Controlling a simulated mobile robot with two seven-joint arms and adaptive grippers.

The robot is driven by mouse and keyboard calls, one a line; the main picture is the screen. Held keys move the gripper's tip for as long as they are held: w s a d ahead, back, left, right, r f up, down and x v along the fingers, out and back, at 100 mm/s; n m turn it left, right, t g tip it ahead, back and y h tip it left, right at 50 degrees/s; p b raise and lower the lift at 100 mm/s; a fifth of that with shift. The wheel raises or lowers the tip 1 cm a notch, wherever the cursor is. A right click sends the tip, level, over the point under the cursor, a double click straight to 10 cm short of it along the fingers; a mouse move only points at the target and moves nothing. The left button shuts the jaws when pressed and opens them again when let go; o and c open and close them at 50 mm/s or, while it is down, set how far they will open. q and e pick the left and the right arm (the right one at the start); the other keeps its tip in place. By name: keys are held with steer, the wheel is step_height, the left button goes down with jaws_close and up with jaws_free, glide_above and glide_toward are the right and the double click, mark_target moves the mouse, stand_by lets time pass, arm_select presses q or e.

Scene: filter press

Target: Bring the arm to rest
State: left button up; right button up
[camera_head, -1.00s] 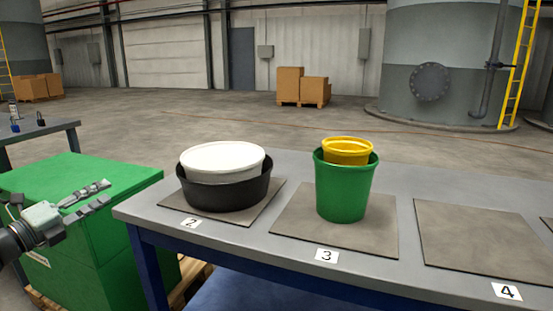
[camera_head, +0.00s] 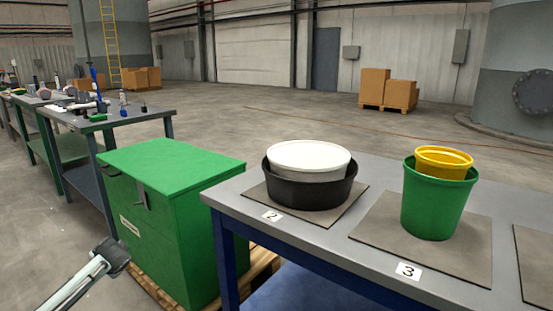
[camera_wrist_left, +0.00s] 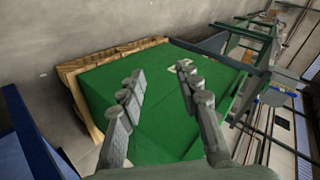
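My left gripper (camera_wrist_left: 161,72) is open in the left wrist view. Its two fingers are apart with nothing between them. Behind the fingers lies the green box (camera_wrist_left: 105,80), standing on a wooden pallet. In the head view a pale link of my left arm with a dark end shows at the lower left, in front of the green box (camera_head: 165,230). The fingers cannot be made out there. My right gripper is in neither view.
A grey table (camera_head: 230,205) holds a black tub (camera_head: 290,193) with a white container (camera_head: 310,160) in it, and a green bucket (camera_head: 430,205) with a yellow bucket (camera_head: 443,160) in it. A workbench (camera_head: 125,117) with tools stands at the left. Open floor lies behind.

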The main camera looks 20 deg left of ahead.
arm_select(q)
steer(key=s+d+f+h, duration=0.2)
steer(key=s+d+f, duration=0.4)
steer(key=d, duration=0.6)
steer(key=s+d+f+g+h, duration=0.1)
steer(key=s+d+f+h, duration=0.2)
steer(key=s+d+f, duration=0.4)
steer(key=s+d+f+g+h, duration=0.1)
steer(key=s+d+f, duration=0.6)
steer(key=d, duration=1)
steer(key=shift+s+d+f+h, duration=0.15)
steer(key=shift+s+d+h, duration=0.1)
steer(key=shift+s+h, duration=0.65)
steer(key=shift+s, duration=0.1)
